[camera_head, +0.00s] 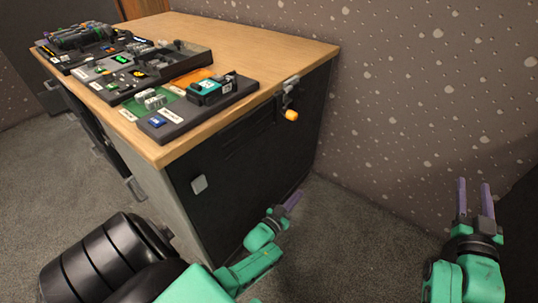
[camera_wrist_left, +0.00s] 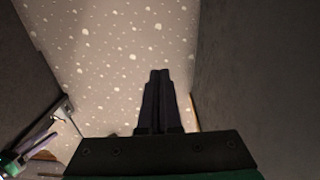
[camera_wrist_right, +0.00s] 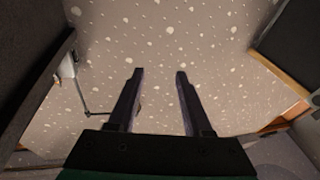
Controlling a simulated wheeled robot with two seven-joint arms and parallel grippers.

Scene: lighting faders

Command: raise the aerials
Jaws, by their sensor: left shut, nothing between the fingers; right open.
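No aerial can be made out for sure in any view. The control boards stand on the wooden table top: a near board (camera_head: 180,122) with a teal and black device (camera_head: 211,90), a middle dark tray-like board (camera_head: 150,75), and a far board (camera_head: 80,42) with a cluster of dark and green parts. My left gripper (camera_head: 292,201) is shut and empty, low beside the table's near side; its closed fingers fill the middle of the left wrist view (camera_wrist_left: 160,76). My right gripper (camera_head: 475,186) is open and empty, well right of the table; its parted fingers show in the right wrist view (camera_wrist_right: 155,76).
The wooden table (camera_head: 285,50) has a dark cabinet body and a clamp-like fitting with a yellow knob (camera_head: 291,115) at its right edge. A speckled wall (camera_head: 430,90) stands behind. Carpeted floor (camera_head: 335,235) lies open between table and right gripper.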

